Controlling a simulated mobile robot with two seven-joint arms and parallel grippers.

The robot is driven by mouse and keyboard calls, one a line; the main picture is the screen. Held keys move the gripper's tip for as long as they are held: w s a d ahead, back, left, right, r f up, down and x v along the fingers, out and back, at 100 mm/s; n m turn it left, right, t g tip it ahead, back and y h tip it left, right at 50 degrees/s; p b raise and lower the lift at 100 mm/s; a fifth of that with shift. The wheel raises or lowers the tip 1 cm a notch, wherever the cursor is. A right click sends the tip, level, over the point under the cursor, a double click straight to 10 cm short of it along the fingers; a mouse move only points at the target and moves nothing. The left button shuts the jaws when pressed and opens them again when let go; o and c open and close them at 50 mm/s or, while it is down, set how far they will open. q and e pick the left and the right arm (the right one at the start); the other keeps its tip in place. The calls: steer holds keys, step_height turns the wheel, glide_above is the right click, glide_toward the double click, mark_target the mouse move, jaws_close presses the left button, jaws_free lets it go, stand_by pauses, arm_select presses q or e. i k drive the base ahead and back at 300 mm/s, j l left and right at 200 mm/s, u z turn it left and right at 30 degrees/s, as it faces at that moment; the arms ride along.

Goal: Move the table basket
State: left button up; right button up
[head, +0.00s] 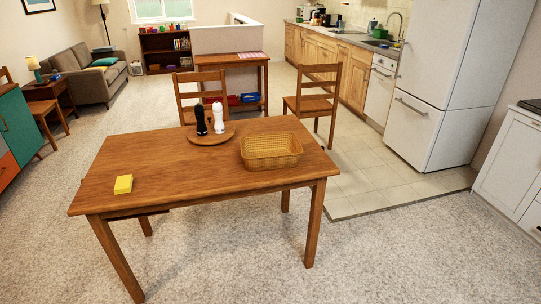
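A woven yellow-tan basket (271,152) stands upright near the right end of the wooden dining table (190,174). It looks empty from here. Neither of my grippers shows in the head view, so nothing is seen touching the basket.
Left of the basket, a round wooden board (191,139) holds a black shaker (201,120) and a white shaker (218,118). A yellow block (123,184) lies at the table's left end. Chairs (317,95) stand behind the table. The carpet in front (400,260) is clear.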

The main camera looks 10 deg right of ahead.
mark_target(265, 152)
steer(key=i+l+u, duration=0.1)
steer(key=i+l, duration=0.2)
steer(key=i+l+u, duration=0.1)
steer(key=i+l, duration=0.15)
steer(key=l, duration=0.15)
steer(key=i+l+u, duration=0.1)
steer(key=i+l, duration=0.15)
steer(key=l, duration=0.15)
steer(key=i+l+u, duration=0.1)
steer(key=l, duration=0.3)
steer(key=i+l+u, duration=0.1)
steer(key=i+l, duration=0.4)
steer(key=i, duration=0.4)
